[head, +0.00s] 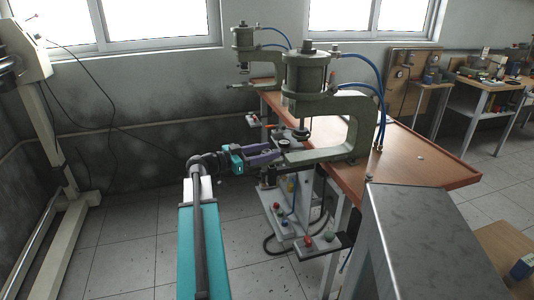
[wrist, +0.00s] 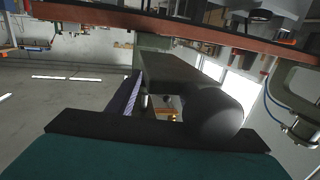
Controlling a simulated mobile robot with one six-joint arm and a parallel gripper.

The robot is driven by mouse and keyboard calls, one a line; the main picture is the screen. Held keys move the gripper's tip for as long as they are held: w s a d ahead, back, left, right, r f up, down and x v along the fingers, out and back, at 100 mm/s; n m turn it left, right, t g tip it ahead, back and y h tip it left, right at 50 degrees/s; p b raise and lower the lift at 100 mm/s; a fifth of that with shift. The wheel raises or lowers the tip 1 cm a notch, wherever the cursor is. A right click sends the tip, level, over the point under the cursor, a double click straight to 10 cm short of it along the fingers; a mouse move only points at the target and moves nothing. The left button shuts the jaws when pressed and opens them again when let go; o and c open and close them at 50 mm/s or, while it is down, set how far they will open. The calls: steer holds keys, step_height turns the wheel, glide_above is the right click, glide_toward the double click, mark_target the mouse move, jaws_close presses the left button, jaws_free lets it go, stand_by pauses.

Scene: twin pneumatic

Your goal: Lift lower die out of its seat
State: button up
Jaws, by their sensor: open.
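The near pneumatic press (head: 345,125), a grey-green C-frame with a cylinder on top, stands at the table edge in the head view. Its ram ends in a dark round piece (head: 301,134) above the lower arm. My gripper (head: 277,152), with purple and dark fingers, reaches in from the left at the front end of that lower arm. It is open. The lower die cannot be made out clearly; the fingers and press nose overlap there. In the wrist view a large dark rounded shape (wrist: 214,114) sits close by the purple finger (wrist: 130,94); I cannot tell what it is.
A second press (head: 245,55) stands behind on the brown table (head: 410,155). Blue hoses (head: 381,110) hang behind the near press. A pedestal with coloured buttons (head: 318,243) stands below. A grey metal box (head: 410,235) is at front right.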

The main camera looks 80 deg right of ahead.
mark_target(266, 152)
steer(key=shift+c, duration=0.4)
jaws_close()
steer(key=shift+r, duration=0.15)
step_height(266, 152, up, 10)
steer(key=b, duration=0.1)
stand_by(0.8)
stand_by(0.5)
